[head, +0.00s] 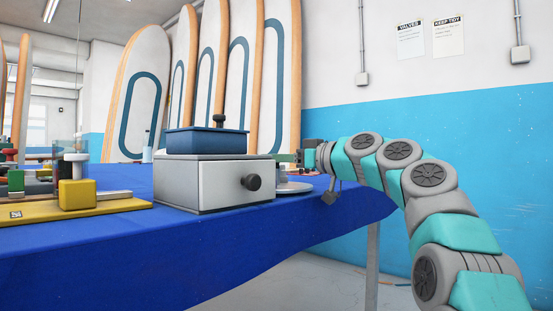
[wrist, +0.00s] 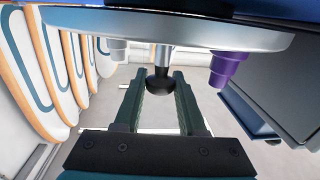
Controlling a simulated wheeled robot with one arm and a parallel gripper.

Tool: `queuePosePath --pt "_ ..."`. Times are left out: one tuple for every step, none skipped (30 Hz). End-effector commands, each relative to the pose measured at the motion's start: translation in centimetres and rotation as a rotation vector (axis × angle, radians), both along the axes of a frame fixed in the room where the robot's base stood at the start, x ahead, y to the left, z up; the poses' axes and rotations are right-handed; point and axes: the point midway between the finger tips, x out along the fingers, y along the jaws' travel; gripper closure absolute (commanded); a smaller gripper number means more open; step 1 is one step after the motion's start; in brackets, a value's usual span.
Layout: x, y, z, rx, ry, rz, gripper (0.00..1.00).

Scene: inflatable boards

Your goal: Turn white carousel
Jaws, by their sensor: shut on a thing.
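The white carousel shows in the wrist view as a pale grey-white disc (wrist: 190,30) across the top, with the picture upside down. A dark round knob (wrist: 160,85) on a grey post stands on it. My gripper (wrist: 160,77) has its two dark green fingers on either side of this knob, shut on it. A purple stepped cup (wrist: 228,68) and a white cup (wrist: 118,48) are on the disc. In the head view only the carousel's edge (head: 294,187) shows, right of the drawer box. There my gripper (head: 298,157) is above the disc, its fingers partly hidden.
A grey drawer box (head: 205,183) with a dark knob carries a blue lidded box (head: 207,140), close left of the carousel. A yellow board (head: 75,211) with blocks lies further left on the blue-covered table (head: 110,245). Boards (head: 145,90) stand along the back wall.

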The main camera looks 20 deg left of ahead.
Motion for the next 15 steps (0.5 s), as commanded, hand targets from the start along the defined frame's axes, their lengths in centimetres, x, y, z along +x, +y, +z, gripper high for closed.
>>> queuePosePath --pt "0.00 0.00 0.00 0.000 0.000 0.000 0.81" --pt "0.00 0.00 0.00 0.000 0.000 0.000 0.85" --pt "0.00 0.00 0.00 0.000 0.000 0.000 0.89" --pt "0.00 0.00 0.00 0.000 0.000 0.000 0.93" --pt "0.00 0.00 0.00 0.000 0.000 0.000 0.96" --pt "-0.01 -0.01 0.01 0.000 0.000 0.000 1.00" --pt "-0.01 -0.01 0.01 0.000 0.000 0.000 1.00" --pt "-0.01 -0.01 0.01 0.000 0.000 0.000 1.00" --pt "-0.01 -0.01 0.01 0.000 0.000 0.000 1.00" --pt "-0.01 -0.01 0.01 0.000 0.000 0.000 1.00" --pt "-0.01 -0.01 0.01 0.000 0.000 0.000 1.00" --pt "-0.01 -0.01 0.01 0.000 0.000 0.000 1.00" --pt "-0.01 -0.01 0.01 0.000 0.000 0.000 1.00" --pt "-0.01 -0.01 0.01 0.000 0.000 0.000 1.00" --pt "-0.02 0.01 0.01 0.000 0.000 0.000 1.00"
